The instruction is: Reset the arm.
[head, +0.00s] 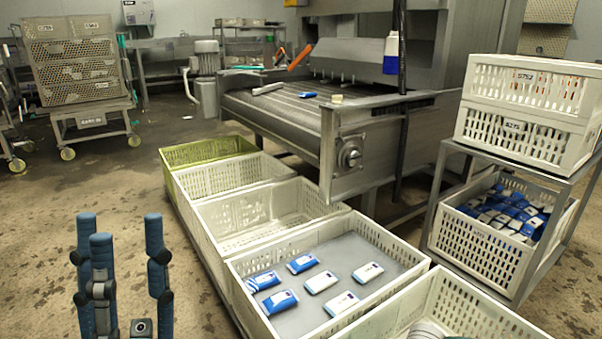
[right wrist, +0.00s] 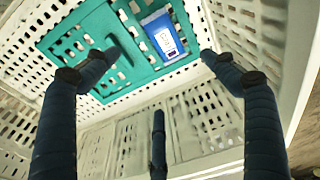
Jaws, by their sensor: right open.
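My left gripper (head: 122,226) stands at the lower left of the head view, its dark blue fingers pointing up and spread apart, with nothing between them. My right gripper (right wrist: 158,78) is open in the right wrist view, with its fingers spread and empty. Beyond its fingertips a blue and white pouch (right wrist: 163,37) lies on a teal perforated sheet (right wrist: 120,78) inside a white slotted crate (right wrist: 200,110). The pouch is not held. I cannot make out the right gripper's fingers in the head view.
A row of crates runs along the machine (head: 300,120): a yellow-green one (head: 205,152), empty white ones, and one with several pouches on a grey sheet (head: 350,245). A rack (head: 437,210) with stacked crates (head: 525,100) stands at right. Open floor lies left of the row.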

